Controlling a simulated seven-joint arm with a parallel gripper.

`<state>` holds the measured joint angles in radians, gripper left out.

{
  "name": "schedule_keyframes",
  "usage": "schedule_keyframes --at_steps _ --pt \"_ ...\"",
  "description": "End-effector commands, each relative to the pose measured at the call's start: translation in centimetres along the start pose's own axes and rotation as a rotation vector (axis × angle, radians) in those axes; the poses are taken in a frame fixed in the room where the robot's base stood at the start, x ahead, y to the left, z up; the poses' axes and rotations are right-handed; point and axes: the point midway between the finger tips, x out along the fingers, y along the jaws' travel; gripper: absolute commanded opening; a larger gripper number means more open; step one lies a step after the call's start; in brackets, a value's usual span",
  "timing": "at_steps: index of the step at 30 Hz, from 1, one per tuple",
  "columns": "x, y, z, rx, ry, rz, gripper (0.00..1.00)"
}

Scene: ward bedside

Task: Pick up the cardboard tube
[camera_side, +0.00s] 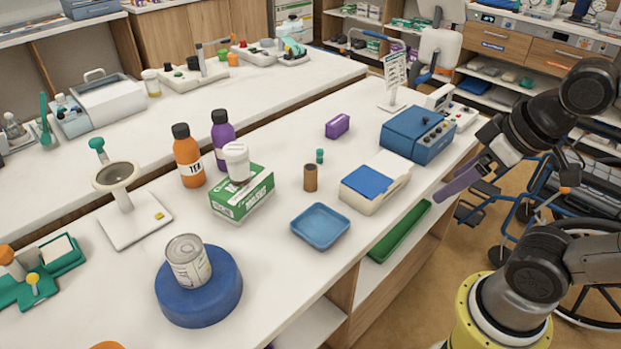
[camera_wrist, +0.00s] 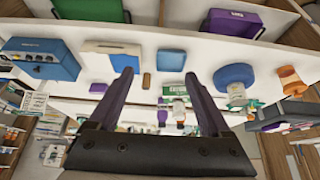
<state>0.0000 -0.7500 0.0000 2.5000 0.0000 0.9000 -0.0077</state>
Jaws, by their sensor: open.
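The cardboard tube (camera_side: 310,177) is a short brown cylinder standing upright on the white counter, between the green mask box and the white box with a blue top. In the wrist view the tube (camera_wrist: 146,80) is small and lies between my two purple fingers in the picture. My gripper (camera_side: 444,193) is at the right in the side view, beyond the counter's edge and well apart from the tube. In the wrist view my gripper (camera_wrist: 158,77) is open, with nothing between its fingers.
A small teal-capped bottle (camera_side: 320,156) stands just behind the tube. A blue tray (camera_side: 321,227), a white box with a blue top (camera_side: 373,187) and a green mask box (camera_side: 242,195) with a white jar on it are around it.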

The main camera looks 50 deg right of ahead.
Motion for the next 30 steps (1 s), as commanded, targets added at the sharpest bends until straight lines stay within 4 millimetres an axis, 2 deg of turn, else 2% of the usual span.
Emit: schedule_keyframes --at_steps 5,8,12,17,21,23,26,30 --pt "-0.2 0.0 0.1 -0.150 -0.011 -0.001 0.82" --pt "-1.6 0.0 -1.6 -0.319 0.019 0.003 0.82" --pt "-3.3 0.1 -5.8 -0.584 0.016 0.006 0.82" --pt "-3.5 0.3 -12.2 -0.895 -0.028 -0.009 0.82" --pt "-1.9 0.7 -17.7 -1.125 -0.077 -0.040 0.82" --pt "-0.7 0.9 -19.8 -1.210 -0.099 -0.060 0.82" --pt "1.8 1.2 -22.9 -1.335 -0.136 -0.096 0.82" --pt "6.4 1.8 -26.6 -1.474 -0.185 -0.157 0.82"
